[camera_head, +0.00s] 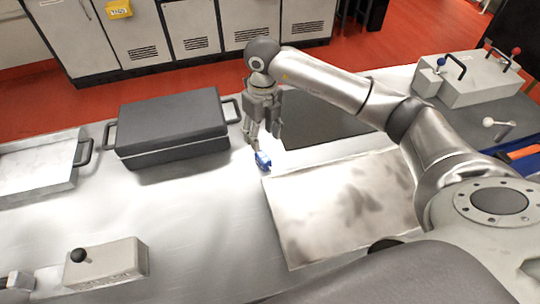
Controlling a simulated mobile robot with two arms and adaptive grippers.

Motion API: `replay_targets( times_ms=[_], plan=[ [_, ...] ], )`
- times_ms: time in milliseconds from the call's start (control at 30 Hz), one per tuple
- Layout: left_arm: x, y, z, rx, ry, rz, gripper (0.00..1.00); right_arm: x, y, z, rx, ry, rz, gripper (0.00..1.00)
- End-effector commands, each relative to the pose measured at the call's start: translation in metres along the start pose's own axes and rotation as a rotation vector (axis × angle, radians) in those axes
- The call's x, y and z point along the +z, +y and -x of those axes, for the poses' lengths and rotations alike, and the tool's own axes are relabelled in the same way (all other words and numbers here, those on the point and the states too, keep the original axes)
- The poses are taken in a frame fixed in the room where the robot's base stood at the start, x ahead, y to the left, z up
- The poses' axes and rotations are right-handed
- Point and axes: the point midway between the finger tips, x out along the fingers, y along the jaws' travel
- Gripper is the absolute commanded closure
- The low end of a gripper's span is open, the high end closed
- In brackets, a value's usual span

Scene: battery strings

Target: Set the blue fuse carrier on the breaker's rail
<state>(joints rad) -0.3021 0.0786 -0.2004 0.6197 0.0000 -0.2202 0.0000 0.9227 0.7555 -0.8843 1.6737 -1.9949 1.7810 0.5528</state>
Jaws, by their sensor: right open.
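The small blue fuse carrier (263,160) is on the pale worktop, just right of a dark grey case and by the corner of a stained sheet. My right gripper (263,143) points down right above it, with its fingers open. I cannot tell whether a fingertip touches the carrier. I cannot tell which unit is the breaker, and no rail can be made out. My left gripper is not in view.
A dark grey case (172,127) with side handles stands to the left. A beige box with a black knob (106,263) is at front left. A beige unit with levers (470,80) is at back right. The stained sheet (340,205) lies clear. Cabinets line the back.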

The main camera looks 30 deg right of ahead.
Motion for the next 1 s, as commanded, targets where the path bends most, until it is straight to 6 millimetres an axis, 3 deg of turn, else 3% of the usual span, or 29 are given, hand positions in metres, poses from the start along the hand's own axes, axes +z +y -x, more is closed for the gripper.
replay_targets(
  times_ms=[133, 400, 633, 833, 1000],
  plan=[
    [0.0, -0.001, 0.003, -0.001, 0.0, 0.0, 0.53, 0.0, -0.005, -0.004, -0.031, 0.011, -0.021, 0.5],
    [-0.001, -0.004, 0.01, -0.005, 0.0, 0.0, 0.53, -0.001, -0.005, -0.044, -0.029, 0.011, -0.02, 0.5],
    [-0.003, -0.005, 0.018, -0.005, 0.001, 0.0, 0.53, -0.001, -0.005, -0.061, -0.028, 0.012, -0.018, 0.5],
    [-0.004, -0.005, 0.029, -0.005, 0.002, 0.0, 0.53, -0.001, -0.004, -0.092, -0.027, 0.011, -0.019, 0.5],
    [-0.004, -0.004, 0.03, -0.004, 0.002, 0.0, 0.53, 0.0, -0.004, -0.105, -0.027, 0.009, -0.018, 0.5]
  ],
)
